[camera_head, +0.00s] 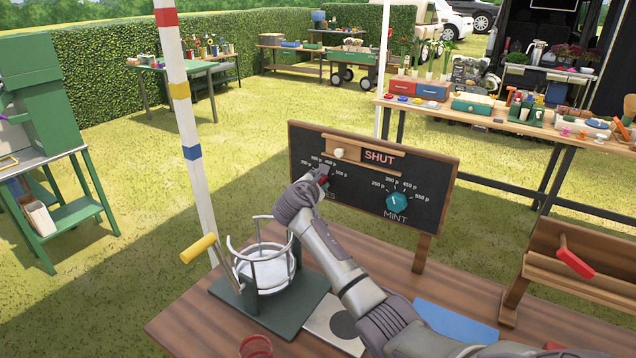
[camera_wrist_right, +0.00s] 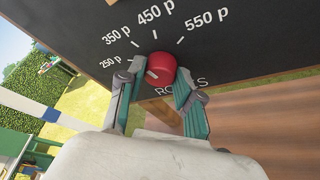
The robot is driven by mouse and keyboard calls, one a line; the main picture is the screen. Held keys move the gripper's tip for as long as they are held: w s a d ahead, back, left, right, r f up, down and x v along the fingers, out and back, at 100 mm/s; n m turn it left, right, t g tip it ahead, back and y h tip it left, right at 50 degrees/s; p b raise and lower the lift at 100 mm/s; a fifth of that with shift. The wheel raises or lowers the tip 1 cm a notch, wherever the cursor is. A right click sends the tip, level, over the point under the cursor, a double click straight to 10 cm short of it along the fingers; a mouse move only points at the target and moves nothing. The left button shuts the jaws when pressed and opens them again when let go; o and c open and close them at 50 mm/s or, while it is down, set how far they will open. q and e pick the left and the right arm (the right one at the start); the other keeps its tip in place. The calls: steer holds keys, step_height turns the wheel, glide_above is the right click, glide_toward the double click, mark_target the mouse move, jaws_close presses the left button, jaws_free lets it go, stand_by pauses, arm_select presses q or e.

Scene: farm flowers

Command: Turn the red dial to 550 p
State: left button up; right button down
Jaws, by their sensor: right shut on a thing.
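The red dial (camera_wrist_right: 161,66) is on a black price board (camera_head: 366,160), above the partly hidden word ROSES. It shows only partly in the head view (camera_head: 324,180), behind my right gripper (camera_head: 317,182). In the right wrist view my right gripper (camera_wrist_right: 158,78) has one finger on each side of the dial and is shut on it. A small pale mark on the dial is on its left side, roughly toward 250 p. The 550 p label is up and right of the dial. My left gripper is not in view.
A teal MINT dial (camera_head: 397,202) is right of the red one, below a SHUT slider (camera_head: 341,153). A green-based stand with a white ring (camera_head: 262,268) and yellow handle (camera_head: 198,248) is left of my arm. A wooden rack (camera_head: 583,262) stands at the right.

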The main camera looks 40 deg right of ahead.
steer(key=shift+s+f+m+t+b, duration=0.1)
steer(key=shift+f+m+t+b, duration=0.2)
steer(key=shift+m+t+b, duration=0.55)
steer(key=shift+r+m+t+b, duration=0.1)
steer(key=shift+m+t+b, duration=0.15)
steer(key=shift+m+b, duration=1.3)
steer(key=shift+h, duration=0.3)
steer(key=c, duration=0.8)
jaws_free()
steer(key=shift+o, duration=0.2)
